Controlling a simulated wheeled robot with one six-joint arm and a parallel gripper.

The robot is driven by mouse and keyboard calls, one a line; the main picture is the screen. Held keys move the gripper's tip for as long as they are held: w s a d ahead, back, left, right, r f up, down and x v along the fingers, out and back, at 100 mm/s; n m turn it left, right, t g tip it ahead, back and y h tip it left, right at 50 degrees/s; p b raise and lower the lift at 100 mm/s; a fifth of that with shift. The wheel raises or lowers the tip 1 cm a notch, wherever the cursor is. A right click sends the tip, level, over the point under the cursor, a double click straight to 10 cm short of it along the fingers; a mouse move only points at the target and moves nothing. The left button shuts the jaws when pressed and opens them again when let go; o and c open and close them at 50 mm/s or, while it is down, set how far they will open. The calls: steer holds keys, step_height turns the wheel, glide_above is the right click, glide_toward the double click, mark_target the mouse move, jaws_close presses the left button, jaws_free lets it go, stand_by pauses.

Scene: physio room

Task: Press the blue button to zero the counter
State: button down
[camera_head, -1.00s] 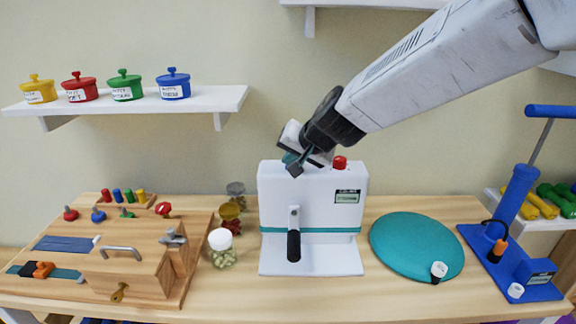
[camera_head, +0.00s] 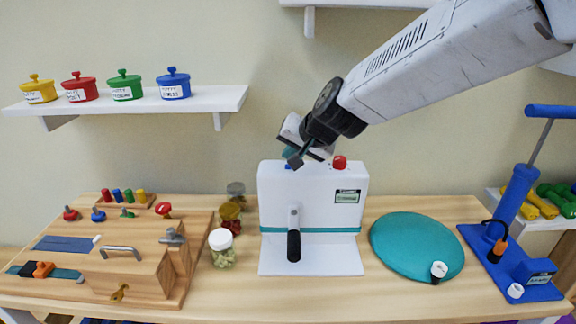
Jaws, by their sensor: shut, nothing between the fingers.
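The white counter device (camera_head: 325,205) stands upright on the wooden table, with a teal stripe, a small display (camera_head: 347,197) and a black-handled lever (camera_head: 294,238) on its front. A red button (camera_head: 340,162) sits on its top at the right. A small bit of the blue button (camera_head: 289,166) shows on its top at the left, mostly hidden by my gripper. My gripper (camera_head: 295,162) is shut and empty, its fingertips pointing down at the device's top left, by the blue button. I cannot tell whether they touch it.
A wooden activity board (camera_head: 130,250) is at the left, with jars (camera_head: 222,248) beside it. A teal disc (camera_head: 415,245) and a blue stand (camera_head: 510,240) are at the right. A shelf with coloured pots (camera_head: 173,84) hangs on the wall. Bare table lies before the device.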

mark_target(291, 170)
steer(key=shift+r, duration=0.1)
steer(key=shift+r, duration=2.4)
steer(key=s+d+f+g+h, duration=0.1)
steer(key=s+d+g, duration=0.1)
steer(key=s+d, duration=0.6)
steer(key=s+d+f+n+g+h, duration=0.1)
steer(key=s+d+f+g+h, duration=0.1)
steer(key=s+d, duration=0.6)
steer(key=s+d+f+n+g+h, duration=0.1)
steer(key=s+d, duration=0.7)
steer(key=s, duration=1)
steer(key=shift+d+f+g+h, duration=0.3)
steer(key=shift+f+g+h, duration=0.1)
steer(key=shift+g+h, duration=0.25)
